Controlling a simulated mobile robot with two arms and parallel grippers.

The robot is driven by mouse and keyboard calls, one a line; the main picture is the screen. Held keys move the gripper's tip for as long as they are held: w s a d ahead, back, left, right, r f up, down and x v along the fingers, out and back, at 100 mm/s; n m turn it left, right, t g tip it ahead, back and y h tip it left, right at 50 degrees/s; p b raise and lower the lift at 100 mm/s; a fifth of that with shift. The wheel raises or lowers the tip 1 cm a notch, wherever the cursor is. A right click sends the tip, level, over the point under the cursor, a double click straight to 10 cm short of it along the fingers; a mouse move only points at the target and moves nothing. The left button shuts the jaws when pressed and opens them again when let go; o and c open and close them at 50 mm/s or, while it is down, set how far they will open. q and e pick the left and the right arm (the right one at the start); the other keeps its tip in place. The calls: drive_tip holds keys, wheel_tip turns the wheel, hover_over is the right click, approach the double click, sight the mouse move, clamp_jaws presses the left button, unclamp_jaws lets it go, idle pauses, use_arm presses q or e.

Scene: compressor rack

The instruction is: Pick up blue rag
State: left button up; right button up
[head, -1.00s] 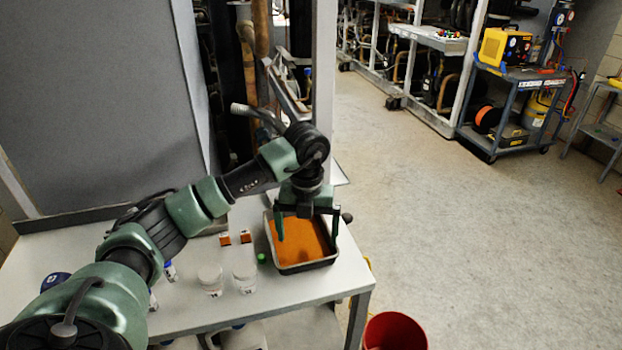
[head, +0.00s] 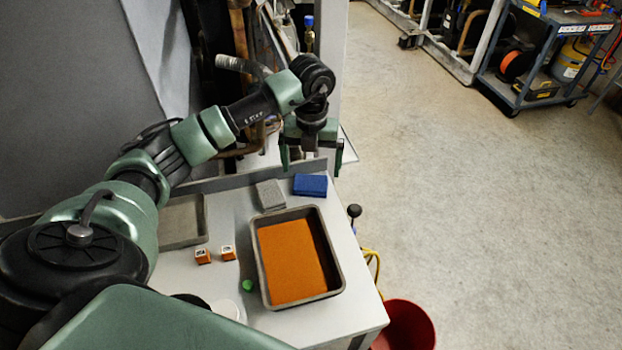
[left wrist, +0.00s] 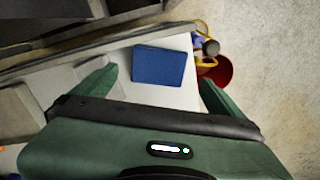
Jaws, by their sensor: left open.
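The blue rag (head: 310,185) is a folded, flat blue block lying on the white table near its back right edge. In the left wrist view the blue rag (left wrist: 159,65) lies between and beyond the fingertips. My left gripper (head: 311,165) is open and empty, pointing down just above and behind the rag in the head view. In the left wrist view the left gripper (left wrist: 155,80) has its two green fingers spread wide, on either side of the rag. My right gripper is not in view.
A grey folded cloth (head: 270,195) lies left of the rag. A dark tray (head: 337,268) with an orange bottom is in front. Two small orange boxes (head: 228,253), a green cap (head: 247,286) and a grey tray (head: 202,226) are further left. A red bucket (head: 420,325) stands on the floor.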

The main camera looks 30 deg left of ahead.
use_arm(q)
drive_tip(key=shift+s+f, duration=0.15)
drive_tip(key=shift+f, duration=0.25)
wheel_tip(320, 180, down, 4)
drive_tip(key=shift+r+p, duration=0.1)
drive_tip(key=shift+p, duration=0.75)
drive_tip(key=shift+f, duration=0.4)
drive_tip(key=c, duration=1.5)
drive_tip(key=shift+r, duration=0.1)
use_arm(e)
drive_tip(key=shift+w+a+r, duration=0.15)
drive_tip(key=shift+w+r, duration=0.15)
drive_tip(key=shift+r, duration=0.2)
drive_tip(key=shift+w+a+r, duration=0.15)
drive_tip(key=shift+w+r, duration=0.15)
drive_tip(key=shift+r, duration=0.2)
use_arm(q)
drive_tip(key=shift+r, duration=0.65)
wheel_tip(320, 180, up, 13)
drive_tip(key=b, duration=0.3)
wheel_tip(320, 180, up, 6)
drive_tip(key=p, duration=0.1)
hover_over(311, 183)
drive_tip(key=shift+f, duration=0.15)
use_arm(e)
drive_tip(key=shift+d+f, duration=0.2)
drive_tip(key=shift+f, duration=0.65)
